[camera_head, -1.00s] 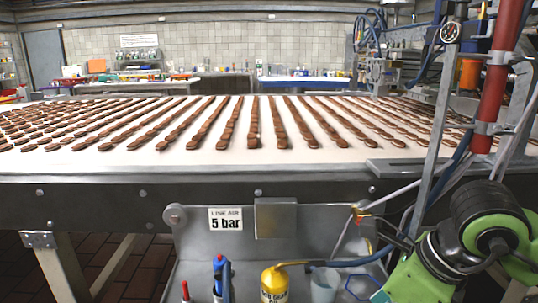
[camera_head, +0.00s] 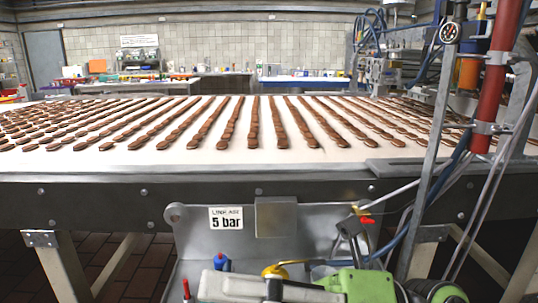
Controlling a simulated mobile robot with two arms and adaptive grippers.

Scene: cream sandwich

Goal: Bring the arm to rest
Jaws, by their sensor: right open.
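My right gripper (camera_head: 352,228) is dark, open and empty. It points up in front of the metal panel, just below and left of a small brass valve with a red handle (camera_head: 367,221). Whether the fingers touch the valve I cannot tell. My right arm's green and grey links lie across the bottom of the view below the gripper. My left gripper is not in view.
A conveyor (camera_head: 330,172) with rows of brown biscuits fills the middle. Below it hangs a metal panel with a "5 bar" label (camera_head: 226,219). A blue-topped bottle (camera_head: 221,262) and yellow can (camera_head: 275,270) stand behind my arm. A red pipe (camera_head: 492,100) rises at right.

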